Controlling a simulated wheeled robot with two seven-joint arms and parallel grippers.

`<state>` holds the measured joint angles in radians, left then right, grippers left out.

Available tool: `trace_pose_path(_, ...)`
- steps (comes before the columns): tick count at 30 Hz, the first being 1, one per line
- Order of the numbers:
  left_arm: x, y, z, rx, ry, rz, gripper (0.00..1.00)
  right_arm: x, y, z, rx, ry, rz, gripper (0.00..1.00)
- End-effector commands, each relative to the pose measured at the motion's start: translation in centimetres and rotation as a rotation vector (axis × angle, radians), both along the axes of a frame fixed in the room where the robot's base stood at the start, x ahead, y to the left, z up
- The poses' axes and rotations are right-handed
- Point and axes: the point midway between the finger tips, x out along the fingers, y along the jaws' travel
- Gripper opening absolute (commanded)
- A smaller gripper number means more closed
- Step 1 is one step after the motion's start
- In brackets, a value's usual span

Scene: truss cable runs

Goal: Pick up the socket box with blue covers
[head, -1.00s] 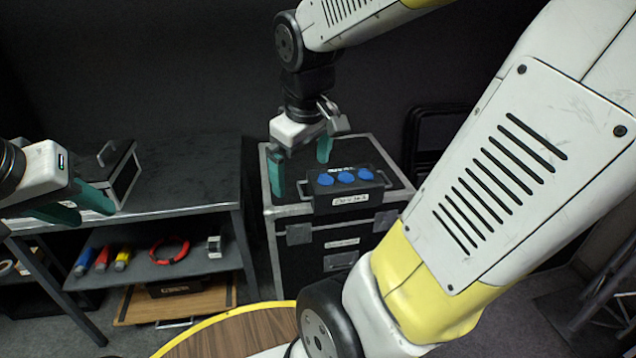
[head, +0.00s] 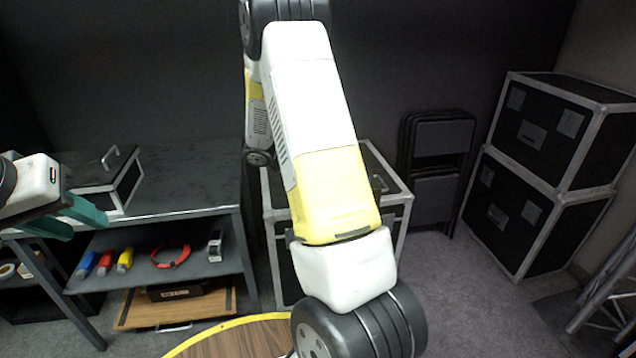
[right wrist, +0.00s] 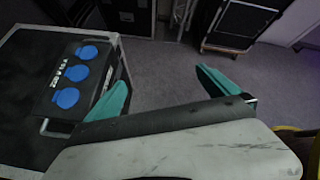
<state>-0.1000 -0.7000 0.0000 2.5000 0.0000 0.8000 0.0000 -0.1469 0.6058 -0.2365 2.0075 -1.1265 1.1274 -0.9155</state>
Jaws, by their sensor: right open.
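The socket box (right wrist: 81,75) is dark, with three round blue covers and a handle at its end. It lies on the black flight case (right wrist: 25,62), at the left of the right wrist view. My right gripper (right wrist: 163,85) is open and empty. Its left finger overlaps the box's edge in the picture; I cannot tell whether it touches. Its other finger hangs over the floor beyond the case. In the head view my right arm hides this gripper and nearly all of the box. My left gripper (head: 80,215) is open and empty at the left, by the table.
A dark table (head: 180,185) at left carries a black case (head: 110,182). Its lower shelf holds coloured bottles, a red cable ring (head: 170,255) and a small device. Folded chairs (head: 437,165) and stacked flight cases (head: 545,150) stand right. A round wooden top (head: 235,340) is in front.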

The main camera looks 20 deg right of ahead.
Motion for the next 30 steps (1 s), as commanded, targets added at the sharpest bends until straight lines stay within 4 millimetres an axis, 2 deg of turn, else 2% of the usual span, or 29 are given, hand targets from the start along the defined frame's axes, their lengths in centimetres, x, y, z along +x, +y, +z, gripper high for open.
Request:
trace_pose_path(1, 0.0, 0.0, 0.0, 0.000, 0.000, 0.000, 0.36, 1.0, -0.8, -1.6, -0.056, 0.097, 0.073, 1.00)
trace_pose_path(4, 0.0, 0.0, 0.0, 0.000, 0.000, 0.000, 0.36, 3.1, -2.3, -4.2, -0.165, 0.280, 0.221, 1.00)
trace_pose_path(9, 0.0, 0.0, 0.0, 0.000, 0.000, 0.000, 0.36, 6.8, -3.7, -9.1, -0.350, 0.598, 0.470, 1.00)
trace_pose_path(15, 0.0, 0.0, 0.0, 0.000, 0.000, 0.000, 0.36, 10.3, -3.6, -15.6, -0.559, 0.947, 0.738, 1.00)
trace_pose_path(18, 0.0, 0.0, 0.0, 0.000, 0.000, 0.000, 0.36, 11.3, -3.1, -18.0, -0.632, 1.061, 0.828, 1.00)
trace_pose_path(24, 0.0, 0.0, 0.0, 0.000, 0.000, 0.000, 0.36, 12.0, -2.6, -20.3, -0.702, 1.162, 0.908, 1.00)
trace_pose_path(30, 0.0, 0.0, 0.0, 0.000, 0.000, 0.000, 0.36, 12.8, -4.3, -20.4, -0.707, 1.169, 0.911, 1.00)
